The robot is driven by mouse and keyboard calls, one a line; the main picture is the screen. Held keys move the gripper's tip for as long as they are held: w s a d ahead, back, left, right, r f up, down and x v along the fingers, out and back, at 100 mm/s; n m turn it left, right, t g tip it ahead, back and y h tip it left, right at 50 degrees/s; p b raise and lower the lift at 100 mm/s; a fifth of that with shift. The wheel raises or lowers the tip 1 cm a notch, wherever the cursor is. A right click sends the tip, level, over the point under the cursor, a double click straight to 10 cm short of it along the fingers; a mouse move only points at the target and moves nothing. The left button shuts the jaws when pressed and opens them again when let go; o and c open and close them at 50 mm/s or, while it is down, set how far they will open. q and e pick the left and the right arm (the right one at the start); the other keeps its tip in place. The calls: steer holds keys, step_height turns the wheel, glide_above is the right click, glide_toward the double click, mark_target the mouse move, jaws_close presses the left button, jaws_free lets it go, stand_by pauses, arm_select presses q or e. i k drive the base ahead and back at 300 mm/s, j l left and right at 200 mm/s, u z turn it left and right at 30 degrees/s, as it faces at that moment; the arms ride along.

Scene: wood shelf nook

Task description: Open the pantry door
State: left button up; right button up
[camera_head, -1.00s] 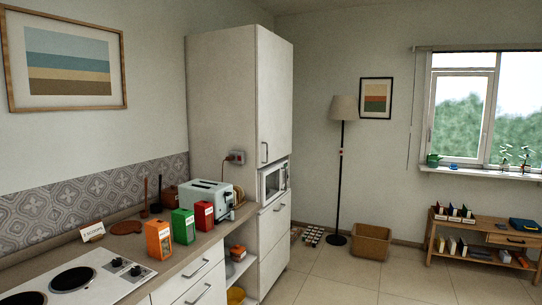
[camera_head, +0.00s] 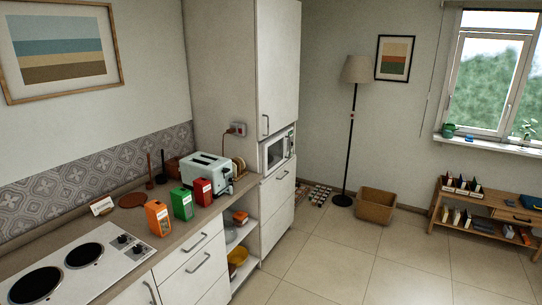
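A tall white cabinet (camera_head: 222,68) stands at the end of the counter, and it looks like the pantry. Its upper door (camera_head: 279,65) is shut, with a dark vertical handle (camera_head: 265,125) low on its left side. Below that door is a built-in microwave (camera_head: 276,153). Under the microwave is a shut white front (camera_head: 277,205) with a dark handle (camera_head: 282,175) near its top. Neither of my grippers shows in the head view.
The counter (camera_head: 190,229) on the left holds a hob (camera_head: 62,276), several coloured boxes and a toaster (camera_head: 207,170). A basket (camera_head: 375,206), floor lamp (camera_head: 355,70) and wooden bench (camera_head: 478,203) stand behind open tiled floor (camera_head: 375,262).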

mark_target(278, 23)
steer(key=i+l+z, duration=0.3)
steer(key=i, duration=0.25)
steer(key=i+l+z, duration=0.35)
steer(key=i, duration=0.2)
steer(key=i+j+z, duration=0.1)
steer(key=i+z, duration=0.2)
steer(key=i, duration=0.3)
